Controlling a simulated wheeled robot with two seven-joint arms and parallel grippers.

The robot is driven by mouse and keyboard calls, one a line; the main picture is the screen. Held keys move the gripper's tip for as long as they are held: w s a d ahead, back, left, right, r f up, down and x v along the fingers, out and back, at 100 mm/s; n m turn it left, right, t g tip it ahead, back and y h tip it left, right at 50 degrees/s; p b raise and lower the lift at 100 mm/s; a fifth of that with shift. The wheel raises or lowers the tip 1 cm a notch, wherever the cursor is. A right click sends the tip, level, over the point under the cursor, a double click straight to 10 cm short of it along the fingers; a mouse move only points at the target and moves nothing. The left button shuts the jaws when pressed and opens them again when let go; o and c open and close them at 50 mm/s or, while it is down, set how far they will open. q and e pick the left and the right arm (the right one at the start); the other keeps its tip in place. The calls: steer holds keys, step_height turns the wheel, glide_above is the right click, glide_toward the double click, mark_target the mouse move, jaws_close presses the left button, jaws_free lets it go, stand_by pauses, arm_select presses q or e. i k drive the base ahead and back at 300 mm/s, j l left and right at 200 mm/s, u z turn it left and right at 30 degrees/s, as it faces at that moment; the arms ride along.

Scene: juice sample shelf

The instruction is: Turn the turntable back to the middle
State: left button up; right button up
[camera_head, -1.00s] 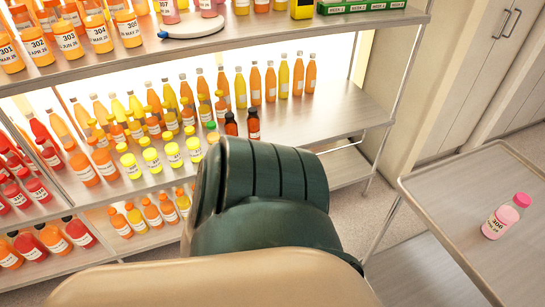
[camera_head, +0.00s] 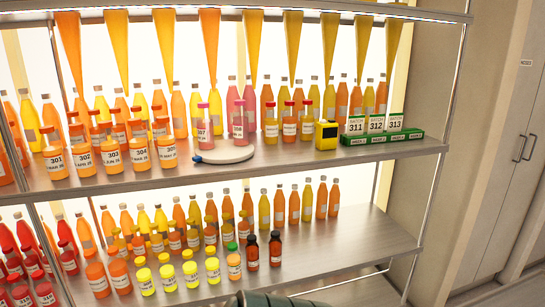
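The turntable (camera_head: 224,155) is a round white disc on the upper shelf, left of centre. A small blue handle or marker (camera_head: 197,159) shows at its left front edge. A pink bottle labelled 307 (camera_head: 203,131) stands toward its left side, and another pink bottle (camera_head: 239,129) stands toward its right side. A dark green rounded part of my own body shows at the bottom edge. Neither gripper shows.
Orange bottles labelled 301 to 305 (camera_head: 113,157) stand left of the turntable. Red-capped bottles (camera_head: 289,127), a yellow box (camera_head: 326,135) and a green rack (camera_head: 383,137) stand to its right. Bottles fill much of the lower shelf (camera_head: 345,240), whose right part is bare.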

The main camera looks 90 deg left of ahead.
mark_target(224, 152)
steer(key=u, duration=0.5)
steer(key=i+u, duration=0.1)
steer(key=u, duration=0.35)
steer(key=l+u, duration=0.1)
steer(key=u, duration=0.9)
steer(key=l+u, duration=0.15)
steer(key=u, duration=0.35)
steer(key=l+u, duration=0.1)
steer(key=u, duration=0.35)
steer(key=l+u, duration=0.1)
steer(key=u, duration=0.4)
steer(key=i+j, duration=0.1)
